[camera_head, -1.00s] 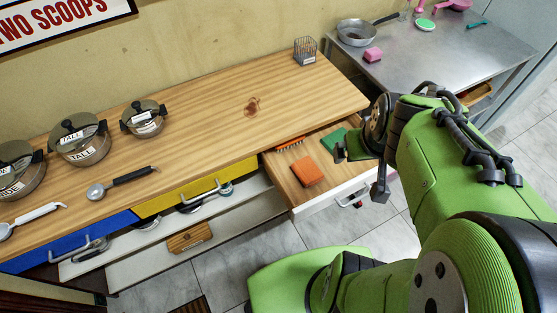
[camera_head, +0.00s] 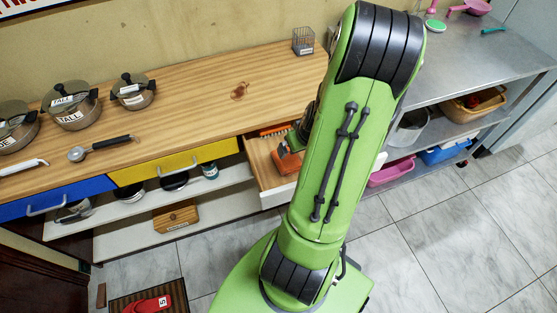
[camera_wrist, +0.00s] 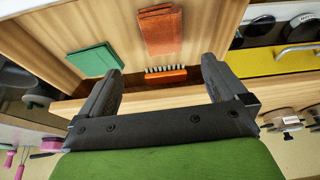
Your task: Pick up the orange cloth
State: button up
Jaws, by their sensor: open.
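The orange cloth (camera_wrist: 160,30) lies flat and folded in the open wooden drawer (camera_head: 262,168). In the head view the cloth (camera_head: 287,161) is partly hidden by my arm. In the wrist view my gripper (camera_wrist: 160,70) is open and empty, with its two fingers spread wide. The cloth appears beyond the fingertips, between their lines, and apart from them. An orange brush (camera_wrist: 166,75) with pale bristles lies between the cloth and the gripper's base in that view.
A green cloth (camera_wrist: 95,59) lies beside the orange one in the drawer. A metal table (camera_head: 460,65) stands at the right.

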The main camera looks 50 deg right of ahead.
aim_at(289, 159)
jog(key=b+x, duration=0.4)
jog(key=x, duration=1)
jog(key=shift+f, duration=0.35)
jog(key=shift+r, duration=0.1)
jog(key=shift+c, duration=0.5)
jog(key=c, duration=1)
